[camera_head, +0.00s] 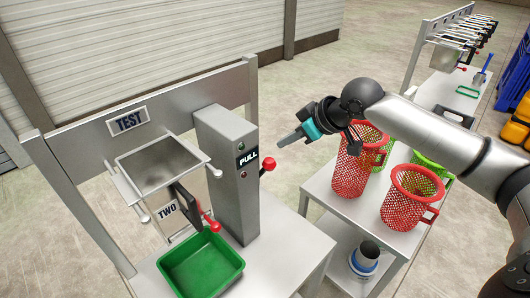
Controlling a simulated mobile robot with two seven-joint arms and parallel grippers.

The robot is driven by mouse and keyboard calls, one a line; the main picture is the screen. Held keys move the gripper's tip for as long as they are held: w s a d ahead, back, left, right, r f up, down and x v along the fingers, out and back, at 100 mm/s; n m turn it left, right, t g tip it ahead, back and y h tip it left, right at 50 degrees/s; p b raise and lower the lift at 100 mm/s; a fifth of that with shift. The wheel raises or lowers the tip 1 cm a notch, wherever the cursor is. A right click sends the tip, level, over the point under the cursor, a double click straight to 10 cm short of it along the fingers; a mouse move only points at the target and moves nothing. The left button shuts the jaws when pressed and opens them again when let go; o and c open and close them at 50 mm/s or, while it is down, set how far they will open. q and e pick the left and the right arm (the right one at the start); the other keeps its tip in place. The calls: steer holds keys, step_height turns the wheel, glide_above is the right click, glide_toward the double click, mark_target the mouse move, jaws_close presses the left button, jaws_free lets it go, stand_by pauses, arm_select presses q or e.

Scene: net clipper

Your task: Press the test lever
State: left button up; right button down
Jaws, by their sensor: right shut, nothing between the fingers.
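The test lever with a red ball knob (296,164) sticks out to the right from the grey metal post (224,150), beside a black "PULL" label (247,158). The post stands on the metal test stand, whose sign reads "TEST" (129,119). My right gripper (280,146) is shut and empty. My left gripper is not in view.
A green tray (236,265) sits below a hopper marked "TWO" (167,210) with a small red-handled lever (212,222). Red mesh baskets (408,213) and green ones stand on a side table to the right. Another metal table (447,90) stands behind.

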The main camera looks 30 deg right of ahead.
steer(key=p+x, duration=0.1)
steer(key=x, duration=0.9)
steer(key=shift+a, duration=0.1)
stand_by(0.6)
